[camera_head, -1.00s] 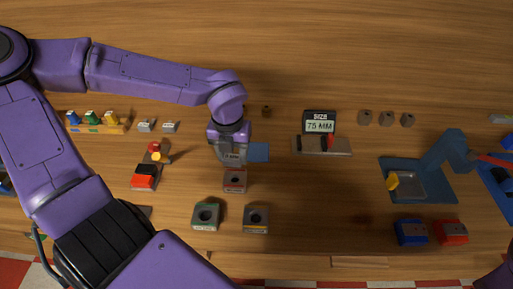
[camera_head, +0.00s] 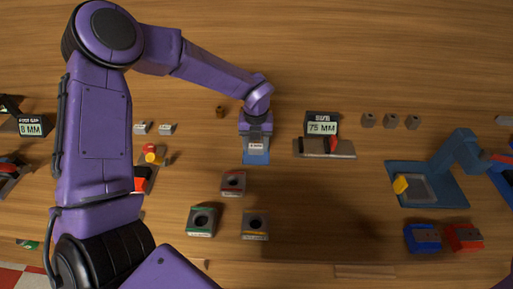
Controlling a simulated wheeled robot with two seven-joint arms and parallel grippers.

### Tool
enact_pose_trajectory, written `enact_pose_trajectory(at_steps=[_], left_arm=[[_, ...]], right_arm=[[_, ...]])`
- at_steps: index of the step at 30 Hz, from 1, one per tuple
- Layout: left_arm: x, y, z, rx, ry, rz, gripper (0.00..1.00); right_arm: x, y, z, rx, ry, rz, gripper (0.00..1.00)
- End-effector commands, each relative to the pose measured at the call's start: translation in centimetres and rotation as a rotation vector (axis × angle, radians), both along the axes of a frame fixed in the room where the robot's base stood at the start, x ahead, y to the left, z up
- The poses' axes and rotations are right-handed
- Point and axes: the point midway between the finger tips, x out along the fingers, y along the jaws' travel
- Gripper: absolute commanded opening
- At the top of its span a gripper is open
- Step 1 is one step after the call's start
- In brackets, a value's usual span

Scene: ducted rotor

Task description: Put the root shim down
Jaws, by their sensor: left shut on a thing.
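My left gripper (camera_head: 256,142) points down and is shut on the root shim (camera_head: 256,147), a small grey piece with a pale label too small to read. Gripper and shim are over the blue square pad (camera_head: 257,159), whose lower part shows below them. The fingers hide part of the shim. I cannot tell whether the shim touches the pad. My right gripper is out of the frame.
Just below the pad stand a red-trimmed block (camera_head: 233,183), a green-trimmed block (camera_head: 201,221) and a yellow-trimmed block (camera_head: 255,225), each with a dark hole. A size gauge (camera_head: 321,124) reading 75 MM stands to the right. Bare table lies right of the blocks.

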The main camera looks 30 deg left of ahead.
Motion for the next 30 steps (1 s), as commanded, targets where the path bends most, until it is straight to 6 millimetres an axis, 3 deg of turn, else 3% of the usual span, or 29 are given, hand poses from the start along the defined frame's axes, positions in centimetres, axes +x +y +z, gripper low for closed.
enact_pose_trajectory(at_steps=[6, 17, 18, 19, 30], left_arm=[[0.2, 0.1, -3.0, 0.002, 0.004, -0.001, 0.23], [0.2, 0.0, -3.9, 0.000, 0.000, 0.000, 0.23], [0.2, 0.0, -3.7, 0.000, 0.000, 0.000, 0.66], [0.2, 0.0, -3.7, 0.000, 0.000, -0.001, 0.75], [0.3, 0.0, -3.0, 0.001, -0.001, -0.001, 0.78]], right_arm=[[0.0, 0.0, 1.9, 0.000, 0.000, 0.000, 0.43], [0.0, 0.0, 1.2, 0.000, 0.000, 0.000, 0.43], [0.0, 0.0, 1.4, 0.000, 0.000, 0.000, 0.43], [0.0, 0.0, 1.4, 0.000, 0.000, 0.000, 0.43], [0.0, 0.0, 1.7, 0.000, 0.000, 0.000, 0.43]])
